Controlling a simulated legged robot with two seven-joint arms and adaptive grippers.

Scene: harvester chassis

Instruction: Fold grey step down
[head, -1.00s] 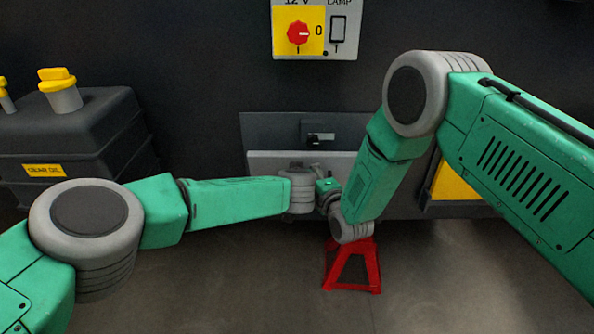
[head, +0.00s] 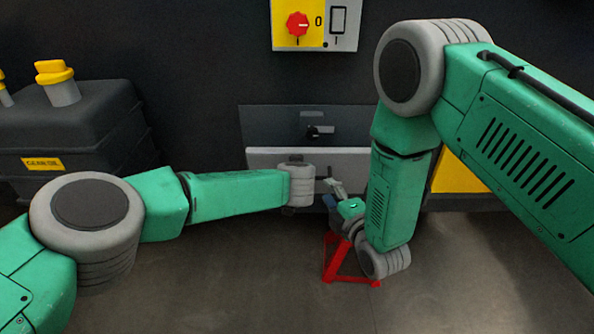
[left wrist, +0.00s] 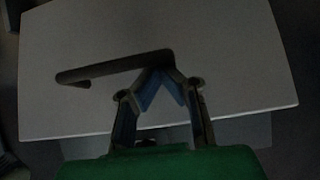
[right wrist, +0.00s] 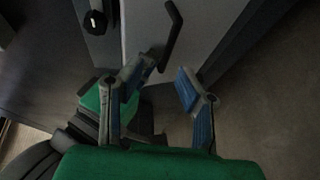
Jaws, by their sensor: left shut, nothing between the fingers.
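The grey step (head: 265,160) is a pale panel standing upright against the dark chassis, partly hidden by my left wrist. A dark bar handle (left wrist: 115,68) sticks out from its face; the handle also shows in the right wrist view (right wrist: 173,32). My left gripper (left wrist: 160,71) is shut and empty, its fingertips together at the handle; I cannot tell whether they touch it. In the head view my left wrist hides its fingers. My right gripper (head: 332,193) is open and empty, near the right part of the step. Its fingers stand apart in the right wrist view (right wrist: 168,70), below the handle's end.
A black knob (head: 318,132) sits on the dark plate above the step. A red stand (head: 345,273) is on the floor below, close to my right wrist. A dark tank (head: 70,135) with yellow caps is at left. A switch panel (head: 345,22) is above.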

